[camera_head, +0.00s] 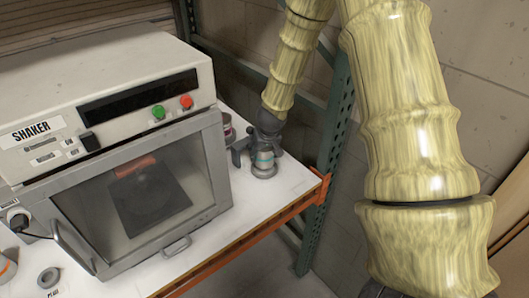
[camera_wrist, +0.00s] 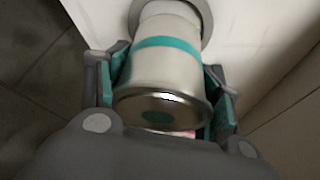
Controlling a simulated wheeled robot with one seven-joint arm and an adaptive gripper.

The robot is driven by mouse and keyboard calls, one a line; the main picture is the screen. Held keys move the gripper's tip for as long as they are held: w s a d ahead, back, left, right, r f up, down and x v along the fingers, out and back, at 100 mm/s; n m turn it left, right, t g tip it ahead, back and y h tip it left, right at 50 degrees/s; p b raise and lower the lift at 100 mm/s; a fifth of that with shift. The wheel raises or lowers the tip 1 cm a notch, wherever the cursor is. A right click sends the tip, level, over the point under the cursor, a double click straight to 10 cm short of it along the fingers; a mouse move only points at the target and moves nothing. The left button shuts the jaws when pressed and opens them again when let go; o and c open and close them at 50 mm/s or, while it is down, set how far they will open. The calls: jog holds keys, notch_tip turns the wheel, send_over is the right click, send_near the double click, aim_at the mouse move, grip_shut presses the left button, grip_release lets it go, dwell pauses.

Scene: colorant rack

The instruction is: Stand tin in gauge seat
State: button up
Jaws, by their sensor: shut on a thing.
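The tin (camera_head: 264,158) is a pale metal can with a teal band. It stands roughly upright at the right end of the white bench top. My gripper (camera_head: 256,150) is shut on it from the sides. In the wrist view the tin (camera_wrist: 165,62) lies between my two fingers, with its shiny rim and a teal spot facing the camera. The gauge seat (camera_head: 264,173), a grey ring, is directly under the tin. The ring (camera_wrist: 207,18) also shows around the tin's far end. I cannot tell whether the tin's base rests fully down in it.
The shaker (camera_head: 130,130) stands close left of my gripper. Another tin (camera_head: 228,128) with a reddish label is behind, beside the shaker. An orange beam (camera_head: 250,245) edges the bench, and a green rack post (camera_head: 325,160) rises at right. A second grey ring (camera_head: 47,278) is front left.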

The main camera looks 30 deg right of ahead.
aim_at(263, 158)
jog(key=shift+f+p, duration=0.6)
jog(key=shift+f, duration=1.05)
jog(key=o, duration=1.4)
jog(key=shift+c, duration=0.2)
jog(key=shift+b+v, duration=1.05)
jog(key=shift+v, duration=5)
